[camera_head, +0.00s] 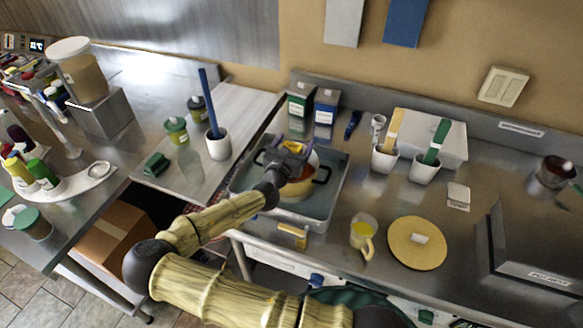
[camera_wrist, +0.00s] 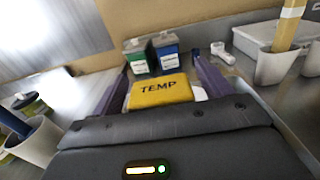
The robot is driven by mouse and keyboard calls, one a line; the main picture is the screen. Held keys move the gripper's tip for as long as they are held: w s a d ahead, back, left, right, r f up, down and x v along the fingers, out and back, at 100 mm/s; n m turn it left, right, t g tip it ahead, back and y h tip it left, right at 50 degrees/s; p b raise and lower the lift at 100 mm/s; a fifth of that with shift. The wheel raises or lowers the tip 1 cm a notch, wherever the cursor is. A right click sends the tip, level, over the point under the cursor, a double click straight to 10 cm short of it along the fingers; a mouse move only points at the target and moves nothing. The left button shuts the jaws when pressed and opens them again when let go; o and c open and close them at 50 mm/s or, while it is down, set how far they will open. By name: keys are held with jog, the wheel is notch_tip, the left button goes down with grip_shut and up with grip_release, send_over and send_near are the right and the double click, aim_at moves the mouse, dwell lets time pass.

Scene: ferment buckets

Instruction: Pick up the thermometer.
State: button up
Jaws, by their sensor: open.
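The thermometer (camera_wrist: 160,91) shows in the wrist view as a yellow block marked TEMP. It sits between the two purple fingers of my gripper (camera_wrist: 162,68), with visible gaps on both sides. My gripper is open. In the head view my gripper (camera_head: 286,150) is over the pot (camera_head: 297,190) in the steel basin, and a bit of the yellow thermometer (camera_head: 294,146) shows at the fingers. The lower part of the thermometer is hidden by my gripper, and I cannot tell what it rests on.
The pot stands in a water basin (camera_head: 335,195). Behind are a green box (camera_head: 299,106) and a blue box (camera_head: 325,110). White cups with brushes (camera_head: 385,158) stand to the right. A yellow jug (camera_head: 362,232) and a round lid (camera_head: 417,255) are in front right. A cup with a blue stick (camera_head: 218,147) stands left.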

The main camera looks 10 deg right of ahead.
dwell(0.4)
jog(key=c, duration=1.6)
jog(key=shift+o, duration=0.2)
notch_tip(320, 180, up, 10)
jog(key=shift+b, duration=0.85)
